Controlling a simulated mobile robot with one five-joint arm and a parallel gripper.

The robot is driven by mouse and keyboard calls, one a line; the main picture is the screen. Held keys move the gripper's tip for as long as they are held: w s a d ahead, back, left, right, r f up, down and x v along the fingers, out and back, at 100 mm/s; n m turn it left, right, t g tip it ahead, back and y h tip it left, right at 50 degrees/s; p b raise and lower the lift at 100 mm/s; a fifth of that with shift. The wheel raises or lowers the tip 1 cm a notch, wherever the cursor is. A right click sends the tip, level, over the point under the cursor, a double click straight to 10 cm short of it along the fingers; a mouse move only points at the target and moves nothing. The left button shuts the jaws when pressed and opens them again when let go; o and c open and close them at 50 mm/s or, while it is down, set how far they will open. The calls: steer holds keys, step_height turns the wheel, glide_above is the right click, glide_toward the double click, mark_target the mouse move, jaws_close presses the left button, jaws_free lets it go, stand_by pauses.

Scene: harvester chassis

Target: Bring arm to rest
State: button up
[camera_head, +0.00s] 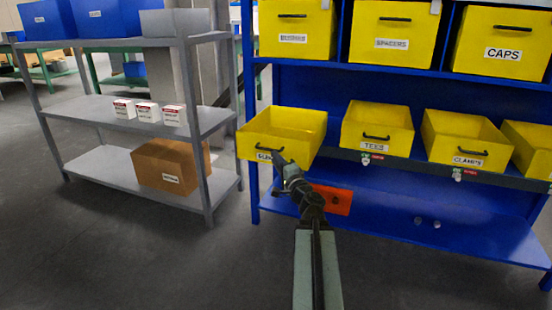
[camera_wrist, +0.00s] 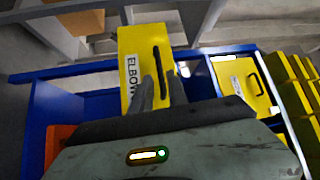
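My gripper (camera_head: 280,162) is at the front of a yellow bin (camera_head: 285,130) at the left end of the blue rack's middle shelf. In the wrist view the two fingers (camera_wrist: 160,92) stand apart with yellow bin front showing between them. The bin (camera_wrist: 130,45) has a label reading "ELBOW" and a dark handle (camera_wrist: 162,62) just beyond the fingertips. I cannot tell whether a finger touches the handle. In the head view the gripper hides part of the label. The bin juts out past the rack's left post.
The blue rack (camera_head: 400,195) holds several other yellow bins, including TEES (camera_head: 376,138) and CLAMPS (camera_head: 465,158). An orange-red piece (camera_head: 335,200) is on the lower shelf behind my arm. A grey shelf (camera_head: 75,115) with small boxes and a brown carton (camera_head: 165,165) stands left. Floor in front is clear.

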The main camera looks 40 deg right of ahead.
steer(key=shift+s+a+f, duration=0.1)
steer(key=shift+s, duration=0.2)
steer(key=shift+s, duration=0.1)
